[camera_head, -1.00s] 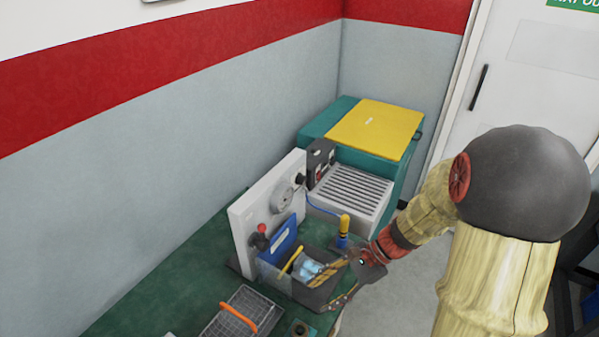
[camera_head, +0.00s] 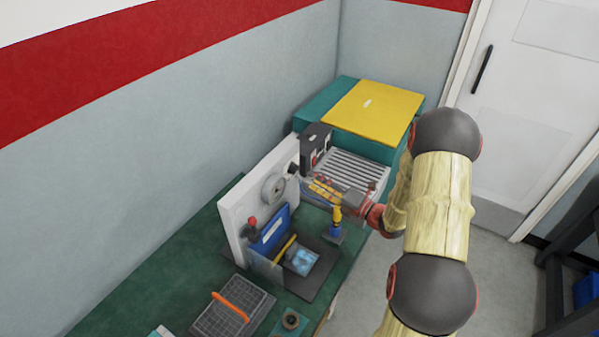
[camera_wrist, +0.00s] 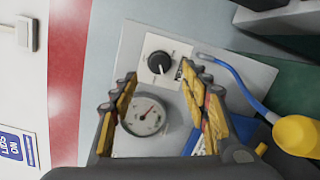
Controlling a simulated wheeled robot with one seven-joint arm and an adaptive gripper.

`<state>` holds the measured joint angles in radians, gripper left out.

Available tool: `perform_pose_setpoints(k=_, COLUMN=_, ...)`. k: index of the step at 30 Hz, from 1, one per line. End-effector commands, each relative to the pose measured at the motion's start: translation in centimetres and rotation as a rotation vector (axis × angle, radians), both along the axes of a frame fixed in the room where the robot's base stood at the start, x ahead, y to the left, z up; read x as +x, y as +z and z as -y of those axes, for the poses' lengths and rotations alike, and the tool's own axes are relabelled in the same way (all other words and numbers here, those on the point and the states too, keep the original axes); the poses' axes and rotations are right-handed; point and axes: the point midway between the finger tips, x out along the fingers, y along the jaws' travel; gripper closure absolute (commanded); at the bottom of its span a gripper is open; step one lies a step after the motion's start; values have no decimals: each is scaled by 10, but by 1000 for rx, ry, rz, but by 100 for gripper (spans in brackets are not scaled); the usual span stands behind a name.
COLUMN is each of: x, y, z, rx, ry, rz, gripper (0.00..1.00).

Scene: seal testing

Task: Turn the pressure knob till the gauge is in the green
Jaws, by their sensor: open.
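The pressure knob (camera_wrist: 158,62) is round and black with a white pointer line, on an upright pale panel (camera_wrist: 190,48). In the wrist view it lies just beyond and between the fingertips of my gripper (camera_wrist: 158,73), with no visible contact. The gauge (camera_wrist: 145,114) is a round white dial below the knob, seen between the fingers. Its needle shows, but the face is too small to tell whether it points to green. In the head view my open, empty gripper (camera_head: 310,187) is at the panel's right side, near the gauge (camera_head: 273,188).
A yellow-and-blue fitting (camera_head: 336,218) with a blue hose (camera_wrist: 228,75) stands close to my gripper. A clear-walled tank (camera_head: 264,268), a red-topped lever (camera_head: 251,224) and a wire basket (camera_head: 215,325) are nearer. A ribbed grey unit (camera_head: 350,172) stands behind.

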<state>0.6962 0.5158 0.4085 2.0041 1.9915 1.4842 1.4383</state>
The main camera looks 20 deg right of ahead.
Motion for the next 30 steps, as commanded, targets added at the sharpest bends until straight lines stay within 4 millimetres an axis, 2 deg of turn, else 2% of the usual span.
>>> perform_pose_setpoints(k=9, x=42, y=-1, z=-23, rx=-4, ry=6, rz=1, gripper=54)
perform_pose_setpoints(k=15, x=60, y=-1, z=-30, rx=-3, ry=4, rz=0, gripper=54)
perform_pose_setpoints(k=25, x=65, y=0, z=-32, rx=-4, ry=3, rz=0, gripper=54)
perform_pose_setpoints(k=30, x=65, y=0, z=-32, rx=-4, ry=3, rz=0, gripper=62)
